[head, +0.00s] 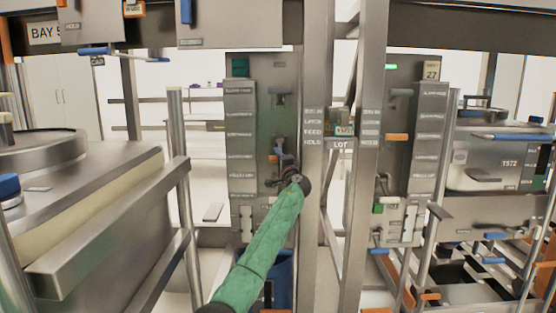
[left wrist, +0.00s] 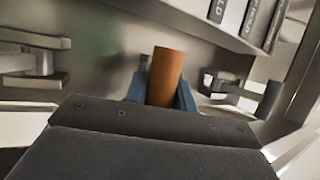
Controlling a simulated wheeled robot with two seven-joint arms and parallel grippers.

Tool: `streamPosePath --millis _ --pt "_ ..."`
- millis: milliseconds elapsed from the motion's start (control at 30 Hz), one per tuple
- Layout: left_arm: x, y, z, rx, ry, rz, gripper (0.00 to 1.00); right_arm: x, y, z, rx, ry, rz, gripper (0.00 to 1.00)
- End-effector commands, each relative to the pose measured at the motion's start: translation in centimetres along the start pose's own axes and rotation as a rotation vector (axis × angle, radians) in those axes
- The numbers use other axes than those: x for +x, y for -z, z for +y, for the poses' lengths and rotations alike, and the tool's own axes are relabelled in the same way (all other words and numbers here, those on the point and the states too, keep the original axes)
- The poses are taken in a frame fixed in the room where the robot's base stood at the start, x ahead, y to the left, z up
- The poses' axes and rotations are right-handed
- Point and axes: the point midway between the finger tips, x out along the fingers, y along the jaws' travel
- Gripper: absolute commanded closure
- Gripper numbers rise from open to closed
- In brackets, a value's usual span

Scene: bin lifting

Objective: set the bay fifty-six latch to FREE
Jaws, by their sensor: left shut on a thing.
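My left arm, in a green sleeve, reaches up from the bottom of the head view to a grey upright panel (head: 242,110). Its gripper (head: 283,163) is at the panel's lower right, mostly hidden behind the wrist. In the left wrist view, the blue fingers of the left gripper (left wrist: 162,88) are shut on an orange handle (left wrist: 166,75), one finger on each side. A bit of orange also shows beside the gripper in the head view. Which FREE or HOLD position the handle is at cannot be read. My right gripper is not in view.
A similar panel with an orange handle (head: 397,137) stands to the right, past metal posts (head: 372,80). Grey levers (left wrist: 35,62) flank the held handle. A cut-off BAY sign (head: 45,34) hangs at top left. A metal rail (head: 110,225) runs at left.

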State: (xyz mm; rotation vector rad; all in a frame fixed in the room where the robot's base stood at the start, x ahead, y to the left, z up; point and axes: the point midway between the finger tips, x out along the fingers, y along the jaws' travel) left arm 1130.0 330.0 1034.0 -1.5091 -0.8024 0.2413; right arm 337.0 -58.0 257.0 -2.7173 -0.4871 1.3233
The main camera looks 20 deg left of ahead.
Motion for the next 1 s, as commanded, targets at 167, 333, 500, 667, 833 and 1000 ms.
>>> streamPosePath --millis 167,333,500,667,833,1000 --pt "-0.01 -0.02 0.39 0.001 -0.001 0.0 1.0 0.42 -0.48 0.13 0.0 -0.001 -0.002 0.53" --pt "0.02 -0.02 0.43 0.001 -0.002 0.0 1.0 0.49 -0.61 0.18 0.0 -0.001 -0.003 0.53" --pt "0.01 -0.02 0.45 0.001 -0.002 0.0 1.0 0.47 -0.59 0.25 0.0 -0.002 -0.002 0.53" --pt "0.01 -0.03 0.47 0.002 -0.002 0.0 0.71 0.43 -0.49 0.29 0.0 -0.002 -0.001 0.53" --pt "0.01 -0.02 0.44 0.001 -0.002 0.0 0.51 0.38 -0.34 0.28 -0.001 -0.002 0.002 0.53" --pt "0.01 -0.01 0.4 0.001 -0.001 0.0 0.51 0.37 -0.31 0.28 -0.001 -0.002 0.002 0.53"
